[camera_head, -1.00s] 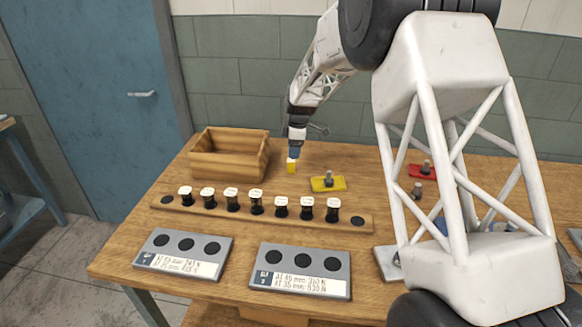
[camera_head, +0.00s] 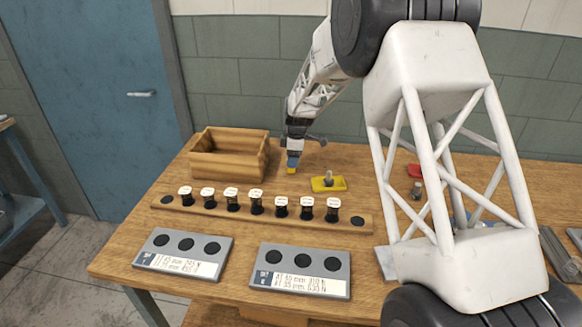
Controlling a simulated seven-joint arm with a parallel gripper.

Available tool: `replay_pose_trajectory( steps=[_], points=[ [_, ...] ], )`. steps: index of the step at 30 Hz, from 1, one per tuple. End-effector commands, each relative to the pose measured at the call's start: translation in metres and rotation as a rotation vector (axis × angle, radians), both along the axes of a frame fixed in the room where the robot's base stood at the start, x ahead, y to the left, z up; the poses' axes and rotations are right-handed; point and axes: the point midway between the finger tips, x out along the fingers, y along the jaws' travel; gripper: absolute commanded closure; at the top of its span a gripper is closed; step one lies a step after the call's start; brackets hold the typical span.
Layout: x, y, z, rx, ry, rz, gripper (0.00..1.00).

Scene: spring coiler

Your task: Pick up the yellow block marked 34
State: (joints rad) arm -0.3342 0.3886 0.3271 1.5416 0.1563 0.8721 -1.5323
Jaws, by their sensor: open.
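A small yellow block (camera_head: 291,170) stands on the wooden table between the wooden box and the yellow plate. Its marking is too small to read. My gripper (camera_head: 293,162) is right above the block, pointing down, with its tip at the block's upper part. The jaws are open, and they hide the top of the block. Whether the fingers touch the block cannot be told at this size.
An open wooden box (camera_head: 230,172) stands just left of my gripper. A yellow plate with a peg (camera_head: 322,186) lies to the right. A wooden rack (camera_head: 240,213) with several white-topped spools is in front, with two grey label plates (camera_head: 183,256) nearer. My arm covers much of the right side.

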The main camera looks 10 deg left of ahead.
Motion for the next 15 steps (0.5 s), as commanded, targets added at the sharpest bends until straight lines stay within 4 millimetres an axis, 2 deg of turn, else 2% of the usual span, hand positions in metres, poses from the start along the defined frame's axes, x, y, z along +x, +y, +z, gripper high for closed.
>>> replay_pose_trajectory(
  steps=[7, 15],
  points=[
    [-0.002, 0.004, -0.029, 0.000, 0.002, 0.000, 0.38],
    [-0.002, 0.005, -0.037, 0.000, 0.001, 0.000, 0.38]
  ],
)
